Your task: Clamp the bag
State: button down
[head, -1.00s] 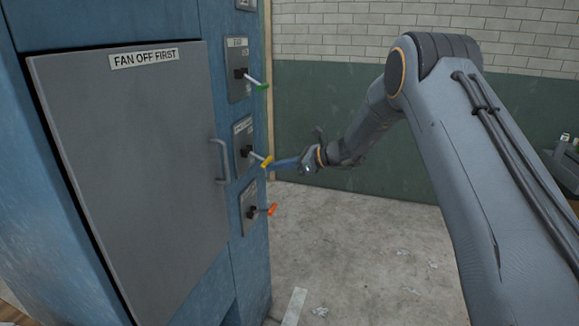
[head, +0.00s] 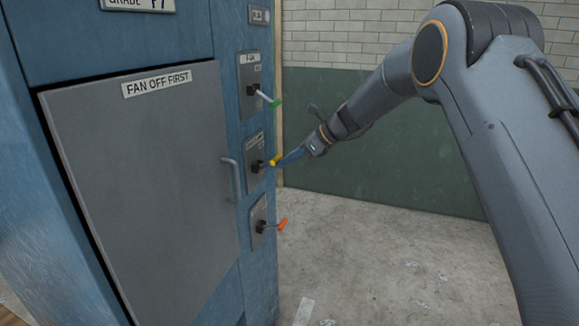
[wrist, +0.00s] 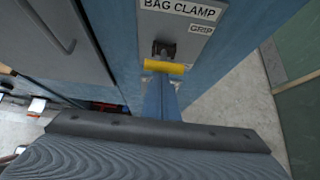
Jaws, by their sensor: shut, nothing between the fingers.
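The bag clamp lever has a yellow grip (head: 274,161), on the middle plate of the blue cabinet's narrow side. In the wrist view its yellow grip (wrist: 165,67) stands in front of a dark pivot, under a "BAG CLAMP" label (wrist: 180,9) and a smaller "GRIP" label (wrist: 200,30). My gripper (head: 284,160) is shut with nothing in it. Its blue fingers (wrist: 160,97) point at the yellow grip, and their tips are right at its near side. I cannot tell whether they touch. No bag is in sight.
A grey door (head: 150,190) marked "FAN OFF FIRST" has a handle (head: 231,180) close to the levers. The concrete floor (head: 380,245) to the right is largely clear.

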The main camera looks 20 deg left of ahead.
jog(key=shift+w+a+r, duration=0.1)
jog(key=shift+a+r, duration=0.1)
jog(key=shift+r, duration=0.35)
jog(key=shift+w+a+r, duration=0.1)
jog(key=shift+a+r, duration=0.1)
jog(key=shift+r, duration=0.35)
jog(key=shift+a+r, duration=0.1)
jog(key=shift+s, duration=0.1)
jog(key=d+f+b, duration=0.1)
jog(key=d+f, duration=0.3)
jog(key=d+r+b, duration=0.2)
jog(key=d+r, duration=0.1)
jog(key=r, duration=0.5)
jog(key=shift+s+d+r+b, duration=0.2)
jog(key=shift+d+b, duration=0.15)
jog(key=shift+b, duration=0.05)
